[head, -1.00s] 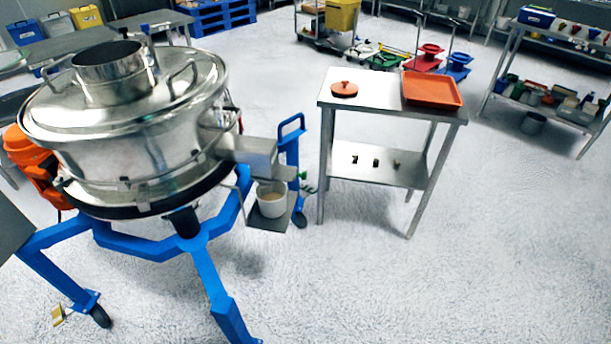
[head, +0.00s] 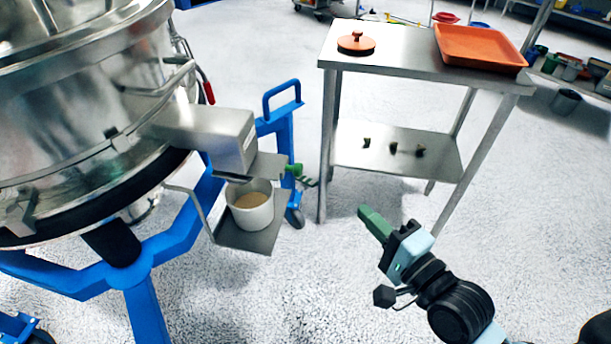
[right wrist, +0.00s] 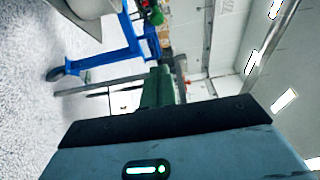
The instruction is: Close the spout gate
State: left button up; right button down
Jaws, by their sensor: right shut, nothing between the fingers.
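The steel spout (head: 235,138) sticks out to the right from the large round sifter (head: 75,130). Under its mouth is a flat gate plate (head: 262,167) that extends to the right of the spout, with a green knob (head: 294,170) at its end. A white cup (head: 251,207) holding tan powder stands below it on a small shelf. My right gripper (head: 364,212) is shut and empty, to the right of and below the knob and apart from it. Its green fingers (right wrist: 158,88) also show in the right wrist view, with a green knob (right wrist: 154,14) beyond them. My left gripper is out of view.
A steel table (head: 395,62) at the right carries an orange lid (head: 356,43) and an orange tray (head: 480,50). A blue handled frame (head: 283,105) stands behind the spout. The sifter's blue legs (head: 150,315) spread across the lower left. Floor between cup and gripper is clear.

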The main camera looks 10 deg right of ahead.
jog(key=b, duration=0.1)
send_near(284, 172)
jog(key=w+d, duration=0.3)
jog(key=w, duration=0.3)
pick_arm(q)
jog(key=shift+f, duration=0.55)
pick_arm(e)
jog(key=shift+w+a, duration=0.15)
jog(key=shift+a, duration=0.45)
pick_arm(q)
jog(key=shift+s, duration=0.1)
pick_arm(e)
jog(key=a+p, duration=0.1)
jog(key=w+a, duration=0.1)
jog(key=a, duration=0.1)
jog(key=w+a+p, duration=0.1)
jog(key=shift+a+r+p, duration=0.1)
jog(key=shift+a+p, duration=0.1)
jog(key=shift+p, duration=0.1)
jog(key=shift+w+a, duration=0.1)
jog(key=shift+a, duration=0.15)
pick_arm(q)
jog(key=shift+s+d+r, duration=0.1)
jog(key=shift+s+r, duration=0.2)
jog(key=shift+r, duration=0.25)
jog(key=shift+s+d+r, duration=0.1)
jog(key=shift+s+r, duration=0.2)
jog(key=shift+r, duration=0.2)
pick_arm(e)
jog(key=shift+a, duration=0.1)
